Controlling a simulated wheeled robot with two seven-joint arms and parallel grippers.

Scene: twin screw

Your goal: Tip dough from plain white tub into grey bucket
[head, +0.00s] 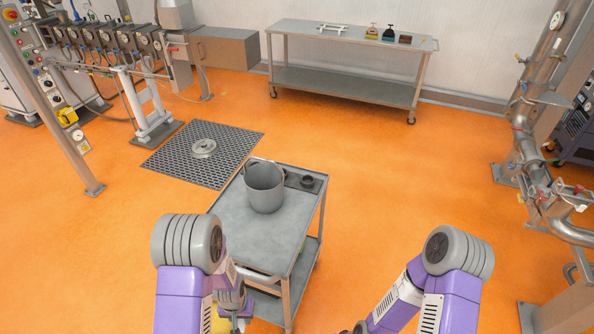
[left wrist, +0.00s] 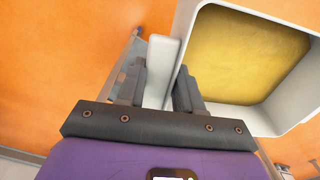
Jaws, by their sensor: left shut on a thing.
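The plain white tub (left wrist: 228,112) fills the right side of the left wrist view, with yellow dough (left wrist: 245,52) inside it. My left gripper (left wrist: 162,88) is shut on a white upright part at the tub's side, between its two dark fingers. In the head view my left gripper (head: 236,306) is low in the picture, near the cart's front end, and the tub is mostly hidden or cut off there. The grey bucket (head: 264,190) stands upright on the cart's top, toward its far end. My right arm is at lower right, but its gripper does not show.
The grey cart (head: 238,218) has free top space in front of the bucket. A small dark tray (head: 318,187) with a round piece lies beside the bucket. A floor grate (head: 180,158) is behind left, and a long steel table (head: 330,42) is at the back.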

